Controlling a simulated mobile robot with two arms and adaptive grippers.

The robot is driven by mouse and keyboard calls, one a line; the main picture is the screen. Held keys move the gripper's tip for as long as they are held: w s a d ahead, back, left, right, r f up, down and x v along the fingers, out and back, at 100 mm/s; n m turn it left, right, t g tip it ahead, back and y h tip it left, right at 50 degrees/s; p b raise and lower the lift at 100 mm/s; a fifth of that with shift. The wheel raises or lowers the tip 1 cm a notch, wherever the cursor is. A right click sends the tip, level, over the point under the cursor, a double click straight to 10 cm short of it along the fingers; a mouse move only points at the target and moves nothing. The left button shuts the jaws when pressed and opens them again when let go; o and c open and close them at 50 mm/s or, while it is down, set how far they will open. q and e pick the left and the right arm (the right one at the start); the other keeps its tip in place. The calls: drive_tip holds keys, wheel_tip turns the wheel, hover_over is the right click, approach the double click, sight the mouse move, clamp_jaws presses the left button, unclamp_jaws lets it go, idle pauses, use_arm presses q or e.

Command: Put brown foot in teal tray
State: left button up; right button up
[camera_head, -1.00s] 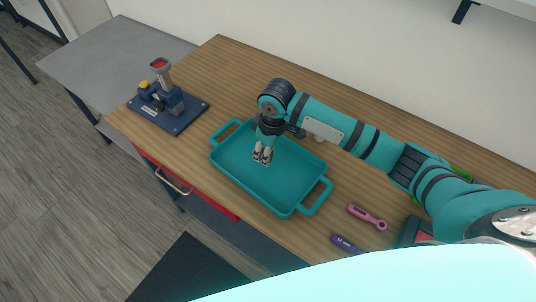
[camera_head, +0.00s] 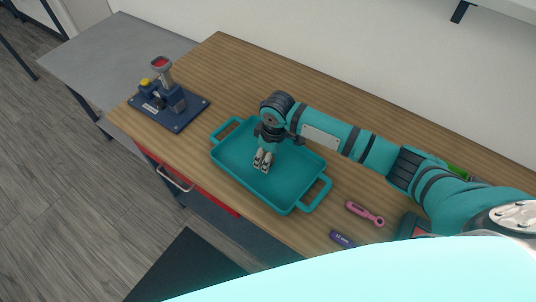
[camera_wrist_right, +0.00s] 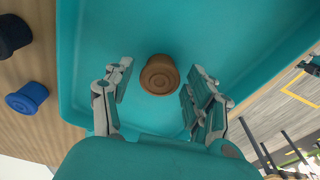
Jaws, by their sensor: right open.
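The teal tray (camera_head: 292,196) with two handles lies on the wooden workbench. The brown foot (camera_wrist_right: 160,75), a small round rubber-like piece, shows in the right wrist view against the tray's floor, ahead of and between the fingertips. In the head view it is hidden by my gripper. My right gripper (camera_head: 262,162) points down over the tray's inside. It also shows in the right wrist view (camera_wrist_right: 158,92) with its fingers spread wide, apart from the foot on both sides. My left gripper is not in view.
In the right wrist view a blue foot (camera_wrist_right: 27,97) and a black foot (camera_wrist_right: 12,35) lie on the wood beside the tray. A blue press-like fixture (camera_head: 168,104) stands left of the tray. A pink tool (camera_head: 365,214) and a purple tool (camera_head: 342,239) lie to the right.

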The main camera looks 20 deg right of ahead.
wheel_tip(320, 180, up, 12)
drive_tip(key=s+d+b, duration=0.1)
drive_tip(key=shift+b, duration=0.4)
